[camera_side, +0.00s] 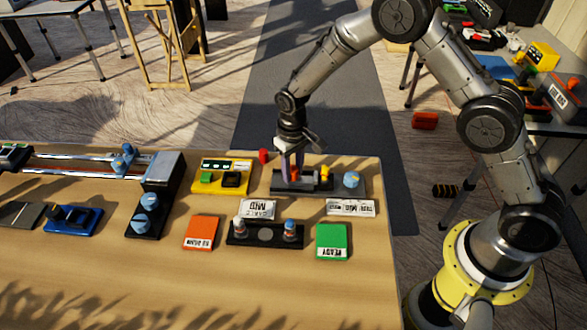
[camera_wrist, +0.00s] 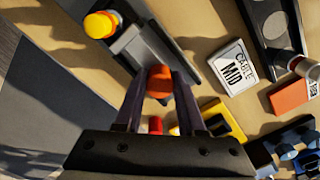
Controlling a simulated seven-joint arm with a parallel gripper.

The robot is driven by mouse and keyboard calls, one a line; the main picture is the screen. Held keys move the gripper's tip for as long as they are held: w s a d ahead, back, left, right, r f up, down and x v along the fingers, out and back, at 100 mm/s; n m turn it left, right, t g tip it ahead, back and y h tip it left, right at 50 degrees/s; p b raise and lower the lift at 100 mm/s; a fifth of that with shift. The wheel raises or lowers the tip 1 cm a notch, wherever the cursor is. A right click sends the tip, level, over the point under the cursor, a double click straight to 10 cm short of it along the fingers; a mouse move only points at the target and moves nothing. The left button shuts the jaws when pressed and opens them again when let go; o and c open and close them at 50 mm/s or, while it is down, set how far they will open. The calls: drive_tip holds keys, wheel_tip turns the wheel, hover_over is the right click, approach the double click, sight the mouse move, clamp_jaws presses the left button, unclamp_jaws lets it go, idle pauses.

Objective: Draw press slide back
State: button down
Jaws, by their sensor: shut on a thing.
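The press (camera_side: 318,187) is a long dark base near the table's back right edge, with a grey block (camera_wrist: 140,45), an orange-yellow knob (camera_wrist: 100,25) and a blue knob (camera_side: 351,180). A small orange-red handle (camera_wrist: 160,80) stands at the slide's left part in the side view. My gripper (camera_side: 293,172) points down over the press with its purplish fingers on either side of this handle. In the wrist view, my gripper (camera_wrist: 159,92) is shut on the handle. The slide's contact under the handle is partly hidden by the fingers.
A yellow box with buttons (camera_side: 222,178) stands just left of the press. A red piece (camera_side: 264,156) is close behind. Cards marked MID (camera_side: 257,209), a dark two-post holder (camera_side: 265,234) and a green READY block (camera_side: 332,241) lie in front. The front table area is clear.

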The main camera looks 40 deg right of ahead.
drive_tip(key=shift+w+a, duration=1.05)
drive_tip(key=c, duration=0.5)
unclamp_jaws()
wheel_tip(320, 180, up, 14)
drive_tip(key=shift+d, duration=0.15)
